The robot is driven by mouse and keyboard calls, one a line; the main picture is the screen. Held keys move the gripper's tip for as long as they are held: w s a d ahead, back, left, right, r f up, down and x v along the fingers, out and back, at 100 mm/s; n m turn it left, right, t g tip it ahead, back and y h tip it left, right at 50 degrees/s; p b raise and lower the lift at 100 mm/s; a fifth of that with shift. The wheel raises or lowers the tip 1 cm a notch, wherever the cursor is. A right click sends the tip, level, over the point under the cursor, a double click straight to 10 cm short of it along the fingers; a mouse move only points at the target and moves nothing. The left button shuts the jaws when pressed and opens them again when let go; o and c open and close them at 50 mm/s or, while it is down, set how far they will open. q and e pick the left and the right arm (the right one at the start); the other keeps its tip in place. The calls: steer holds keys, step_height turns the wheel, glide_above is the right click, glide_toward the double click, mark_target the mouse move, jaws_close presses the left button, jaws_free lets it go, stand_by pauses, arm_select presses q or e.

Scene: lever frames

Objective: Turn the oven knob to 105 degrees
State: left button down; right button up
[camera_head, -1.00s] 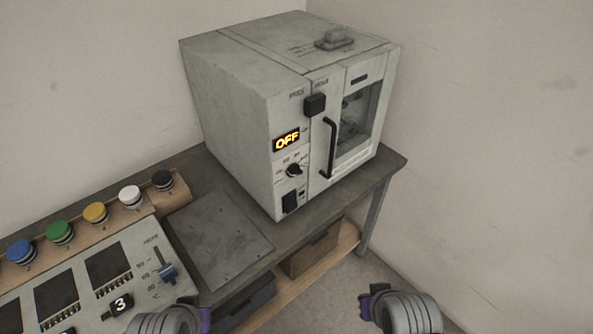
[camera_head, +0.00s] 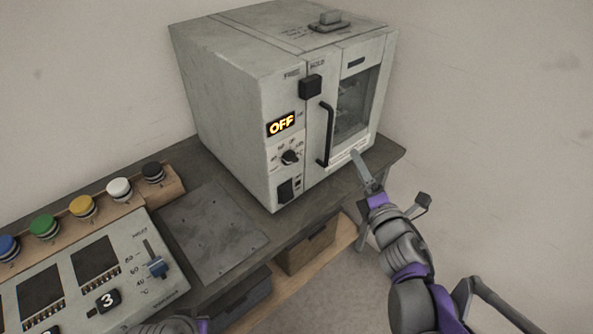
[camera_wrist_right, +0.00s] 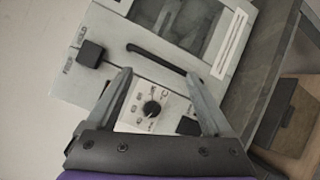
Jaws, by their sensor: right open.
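The oven (camera_head: 235,120) is a pale grey box on the bench, and its display (camera_head: 281,124) reads OFF. Its black round knob (camera_head: 290,157) sits on the front panel below the display, with a printed scale around it. The knob also shows in the right wrist view (camera_wrist_right: 151,108), framed between my fingers. My right gripper (camera_head: 358,160) is open and empty, to the right of the knob in the head view and apart from it. Both its spread fingers show in the right wrist view.
A black door handle (camera_head: 326,135) stands out right of the knob. A black square button (camera_head: 311,86) is above and a black switch (camera_head: 286,190) below. A control panel (camera_head: 140,290) with a blue slider and a row of coloured buttons lies left. A flat plate (camera_head: 212,230) is clear.

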mark_target(293, 162)
steer(key=a+f+n+g+y+b, duration=0.1)
steer(key=a+f+n+g+y, duration=0.4)
steer(key=n, duration=1)
steer(key=w+a+t+y, duration=0.1)
steer(key=w+a, duration=0.3)
steer(key=w+a+y, duration=0.2)
steer(key=w+a, duration=0.2)
steer(key=a, duration=0.1)
steer(key=shift+w+f+t, duration=0.15)
steer(key=shift+w+t, duration=0.25)
jaws_close()
